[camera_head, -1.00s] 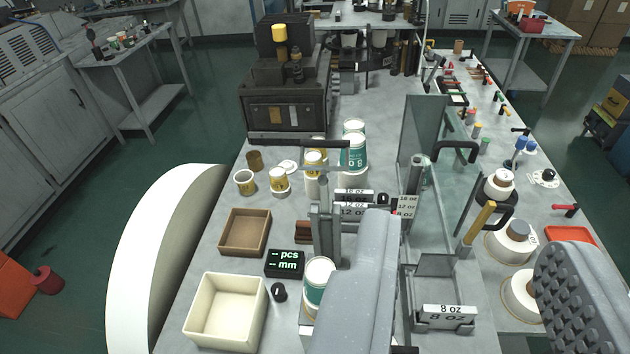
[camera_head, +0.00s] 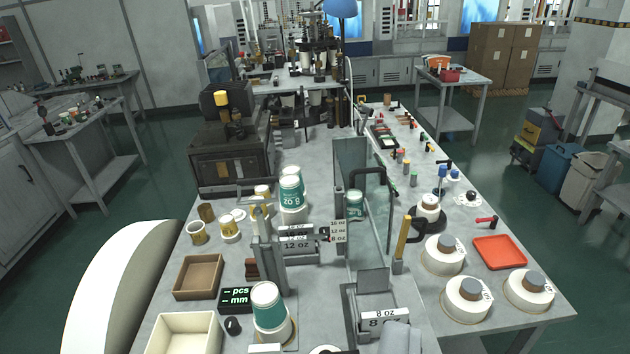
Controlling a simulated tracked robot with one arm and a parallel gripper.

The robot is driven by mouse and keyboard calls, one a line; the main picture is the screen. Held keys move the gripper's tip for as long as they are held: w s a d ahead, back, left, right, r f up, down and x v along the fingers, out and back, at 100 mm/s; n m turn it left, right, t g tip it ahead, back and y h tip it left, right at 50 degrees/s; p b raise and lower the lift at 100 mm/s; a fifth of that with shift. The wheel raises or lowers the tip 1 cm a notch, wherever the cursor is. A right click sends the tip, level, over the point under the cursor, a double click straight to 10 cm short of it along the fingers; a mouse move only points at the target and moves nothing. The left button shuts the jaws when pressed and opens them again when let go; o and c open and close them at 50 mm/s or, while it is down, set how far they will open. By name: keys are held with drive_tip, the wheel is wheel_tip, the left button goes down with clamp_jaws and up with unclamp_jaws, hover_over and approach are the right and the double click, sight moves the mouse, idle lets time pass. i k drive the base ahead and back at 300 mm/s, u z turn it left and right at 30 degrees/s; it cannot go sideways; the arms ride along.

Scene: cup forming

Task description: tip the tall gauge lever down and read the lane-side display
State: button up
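The tall gauge lever (camera_head: 267,238) looks like the grey upright with a dark crossbar (camera_head: 258,184) at its top. It stands upright behind a stack of green-and-white cups (camera_head: 268,306). The small black display (camera_head: 236,299) is left of that stack. It reads "-- pcs" and "-- mm", with dashes and no numbers. A light grey piece at the bottom edge seems to be the tip of my gripper (camera_head: 401,340). It is in front of the 8 oz bin and right of the lever, apart from it. The rest of the gripper is out of frame.
A brown tray (camera_head: 198,277) and a cream bin (camera_head: 185,334) lie left. A clear guard (camera_head: 362,200), a yellow-handled lever (camera_head: 403,238) and the 8 oz bin (camera_head: 384,317) stand right of the gauge. Cups (camera_head: 291,190) stand behind it.

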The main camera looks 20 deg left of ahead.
sight(258, 211)
drive_tip(key=z, duration=2.1)
drive_tip(key=i, duration=1.55)
drive_tip(key=u, duration=3)
drive_tip(key=i, duration=0.9)
drive_tip(key=u, duration=0.15)
